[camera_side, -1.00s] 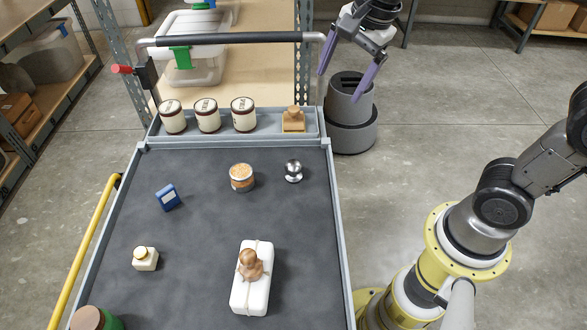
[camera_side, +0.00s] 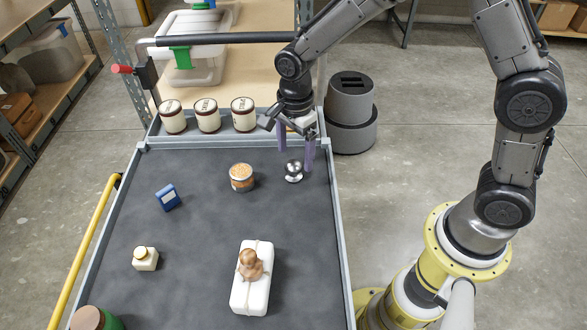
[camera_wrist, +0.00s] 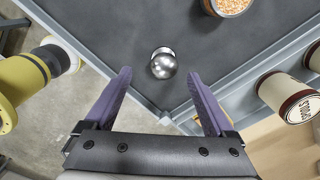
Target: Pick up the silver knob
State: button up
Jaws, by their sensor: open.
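The silver knob (camera_side: 293,171) stands on the dark mat of the cart, near its far right corner. It also shows in the wrist view (camera_wrist: 164,63), ahead of the fingertips and between their lines. My gripper (camera_side: 296,158) is open and empty, with its purple fingers pointing down just behind and around the knob in the side view. In the wrist view my gripper (camera_wrist: 158,75) has its two fingers wide apart, with the knob beyond them. Whether a finger touches the knob cannot be told from the side view, but the wrist view shows them apart.
A jar of orange-brown bits (camera_side: 242,178) stands left of the knob. Several lidded tins (camera_side: 207,115) line the raised back tray. The cart's rim (camera_side: 338,215) runs close on the right.

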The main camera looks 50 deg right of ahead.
aim_at(294, 163)
jog(key=shift+w+d+f, duration=0.1)
jog(key=shift+w+f, duration=0.05)
jog(key=shift+f, duration=1.4)
jog(key=shift+w+d+f, duration=0.1)
jog(key=shift+w+f, duration=0.05)
jog(key=shift+f, duration=1.4)
grip_shut()
